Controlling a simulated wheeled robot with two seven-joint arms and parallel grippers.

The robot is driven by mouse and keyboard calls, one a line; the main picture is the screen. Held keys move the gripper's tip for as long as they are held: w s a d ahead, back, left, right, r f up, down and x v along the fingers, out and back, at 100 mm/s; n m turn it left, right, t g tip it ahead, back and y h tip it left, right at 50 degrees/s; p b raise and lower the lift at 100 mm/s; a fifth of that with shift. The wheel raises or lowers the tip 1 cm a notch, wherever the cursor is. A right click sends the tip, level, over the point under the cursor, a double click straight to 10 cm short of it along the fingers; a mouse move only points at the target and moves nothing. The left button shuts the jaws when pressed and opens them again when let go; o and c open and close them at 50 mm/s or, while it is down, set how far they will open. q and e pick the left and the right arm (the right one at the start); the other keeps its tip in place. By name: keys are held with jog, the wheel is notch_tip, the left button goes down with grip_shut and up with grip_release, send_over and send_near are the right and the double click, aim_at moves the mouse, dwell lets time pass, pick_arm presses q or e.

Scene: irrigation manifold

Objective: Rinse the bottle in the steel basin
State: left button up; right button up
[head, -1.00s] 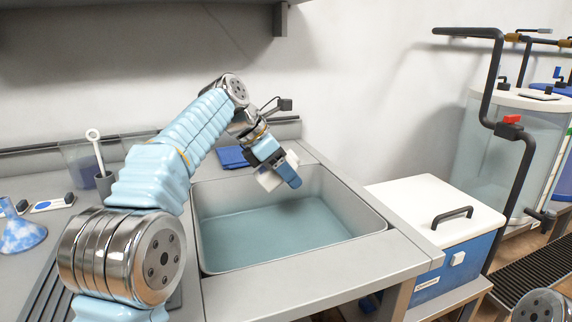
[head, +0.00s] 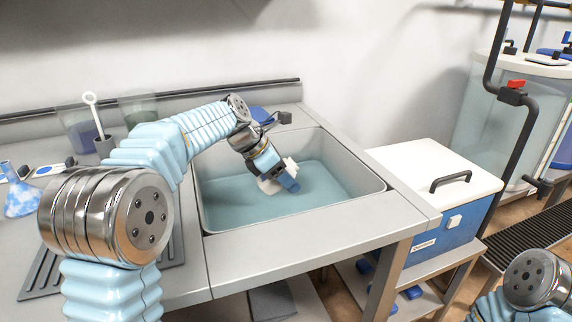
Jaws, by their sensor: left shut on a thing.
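The steel basin (head: 222,226) is set into the counter and holds blue-green water (head: 320,190). My left arm reaches in from the left over the counter. Its gripper (head: 281,178) points down inside the basin, close to the water. It is shut on a whitish thing, seemingly the bottle (head: 267,187), which shows partly on both sides of the fingers. Most of it is hidden by the gripper, and I cannot tell whether it touches the water. Of my right arm only a joint shows at the lower right; its gripper is out of view.
A blue and white cooler box (head: 430,190) stands right of the basin. On the left counter are a clear cup (head: 78,130), a dark holder with a white ring-topped wand (head: 95,115), and a blue-patterned flask (head: 20,198). A black pipe (head: 518,140) with a red valve rises at the right.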

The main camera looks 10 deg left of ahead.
aim_at(286, 161)
pick_arm(q)
notch_tip(286, 161, down, 6)
jog(key=shift+f+b, duration=0.2)
jog(key=shift+b, duration=0.2)
jog(key=shift+f+b, duration=0.55)
jog(key=shift+f, duration=0.35)
dwell(1.8)
jog(key=shift+r+p, duration=1.05)
jog(key=shift+r, duration=8.8)
